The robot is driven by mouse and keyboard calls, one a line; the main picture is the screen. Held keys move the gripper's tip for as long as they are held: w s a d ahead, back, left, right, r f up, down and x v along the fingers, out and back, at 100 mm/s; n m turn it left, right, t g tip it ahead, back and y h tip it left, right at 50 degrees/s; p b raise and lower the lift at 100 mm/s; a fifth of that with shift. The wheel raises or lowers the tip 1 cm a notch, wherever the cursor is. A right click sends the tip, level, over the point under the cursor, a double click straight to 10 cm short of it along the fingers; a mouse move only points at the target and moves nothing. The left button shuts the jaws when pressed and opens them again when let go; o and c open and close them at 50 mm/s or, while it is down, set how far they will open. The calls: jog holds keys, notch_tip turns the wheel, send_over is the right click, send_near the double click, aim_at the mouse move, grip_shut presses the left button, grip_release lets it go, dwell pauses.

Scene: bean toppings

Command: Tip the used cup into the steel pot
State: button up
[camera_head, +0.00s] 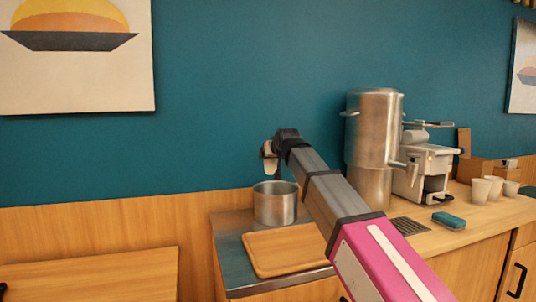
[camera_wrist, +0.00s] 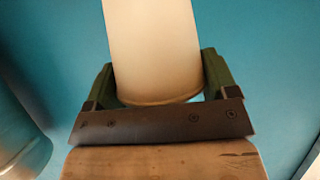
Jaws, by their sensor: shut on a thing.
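The steel pot (camera_head: 275,206) stands on the counter to the left of the big steel urn. My gripper (camera_head: 273,152) is above the pot in the head view. It is shut on a pale, whitish cup (camera_wrist: 152,45), which fills the space between the two green fingers in the wrist view. In the head view the cup (camera_head: 268,149) is small and partly hidden by my gripper, so its exact tilt is hard to tell. The cup's contents are not visible.
A wooden board (camera_head: 284,252) lies in front of the pot. The steel urn (camera_head: 375,130), a coffee machine (camera_head: 422,175), a dark teal sponge-like block (camera_head: 449,220) and several pale cups (camera_head: 480,190) stand to the right. A teal wall (camera_head: 230,90) is behind.

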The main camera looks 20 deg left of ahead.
aim_at(273, 164)
jog(key=shift+s+a+r, duration=0.1)
jog(key=shift+s+a, duration=0.15)
jog(key=shift+a, duration=0.3)
jog(key=shift+f, duration=1.45)
jog(key=shift+w+r+g, duration=0.1)
jog(key=shift+w+g, duration=0.05)
jog(key=shift+g, duration=0.15)
jog(key=g, duration=0.1)
jog(key=m+g, duration=0.2)
jog(key=shift+w+r+g, duration=0.35)
jog(key=shift+r+g, duration=0.05)
jog(key=g, duration=0.1)
jog(key=w+f+m+g, duration=0.1)
jog(key=g, duration=0.1)
jog(key=shift+w, duration=0.1)
jog(key=shift+f+m+g, duration=0.15)
jog(key=shift+m+g, duration=0.15)
jog(key=shift+g, duration=0.2)
jog(key=w+f+m+g, duration=0.3)
jog(key=w+f+g, duration=0.1)
jog(key=g, duration=0.4)
jog(key=shift+w+d+f+m+g+y, duration=0.3)
jog(key=shift+f+m+g+y, duration=0.1)
jog(key=shift+f, duration=0.3)
